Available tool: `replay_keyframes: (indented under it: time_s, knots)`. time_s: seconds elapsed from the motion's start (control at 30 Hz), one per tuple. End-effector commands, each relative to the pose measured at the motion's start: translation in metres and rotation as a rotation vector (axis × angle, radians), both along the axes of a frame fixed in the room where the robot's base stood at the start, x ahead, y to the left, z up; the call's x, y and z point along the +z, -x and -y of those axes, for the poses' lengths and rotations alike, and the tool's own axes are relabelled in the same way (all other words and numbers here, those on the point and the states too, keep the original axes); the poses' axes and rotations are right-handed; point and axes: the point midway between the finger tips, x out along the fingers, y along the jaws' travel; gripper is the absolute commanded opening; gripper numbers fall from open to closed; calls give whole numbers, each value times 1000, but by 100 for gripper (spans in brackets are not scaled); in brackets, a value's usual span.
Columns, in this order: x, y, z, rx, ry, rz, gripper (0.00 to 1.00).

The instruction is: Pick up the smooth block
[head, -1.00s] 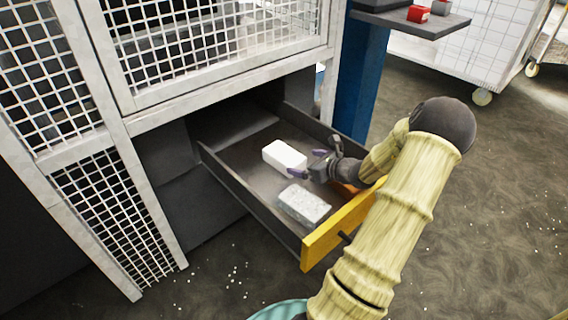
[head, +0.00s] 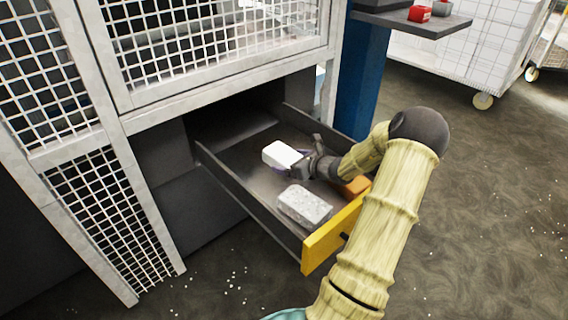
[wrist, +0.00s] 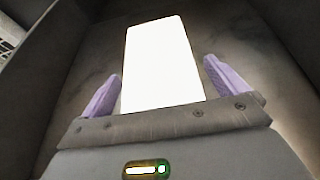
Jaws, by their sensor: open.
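The smooth block (head: 281,155) is a plain white block lying in the open drawer, toward its back. In the wrist view the smooth block (wrist: 160,62) is bright white, with its near end between my fingers. My gripper (head: 298,166) is low in the drawer at the block's right end. In the wrist view my gripper (wrist: 165,92) is open, with one purple finger on each side of the block. A small gap shows between the block and each finger.
A rough, speckled grey-white block (head: 305,204) lies nearer the drawer's yellow front (head: 332,236). An orange block (head: 355,186) lies in the drawer's right corner, partly behind my arm. The drawer's dark side walls (head: 245,199) stand around them.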

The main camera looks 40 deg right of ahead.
Motion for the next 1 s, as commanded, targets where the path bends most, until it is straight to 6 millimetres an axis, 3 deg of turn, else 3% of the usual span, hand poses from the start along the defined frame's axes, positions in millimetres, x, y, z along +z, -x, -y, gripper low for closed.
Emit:
replay_keyframes:
  time_s: [0.53, 0.8, 1.0]
  knots:
    - [0, -1, 0, 0, 1, -1, 98]
    - [0, -1, 0, 0, 1, -1, 50]
    - [0, -1, 0, 0, 1, 0, 50]
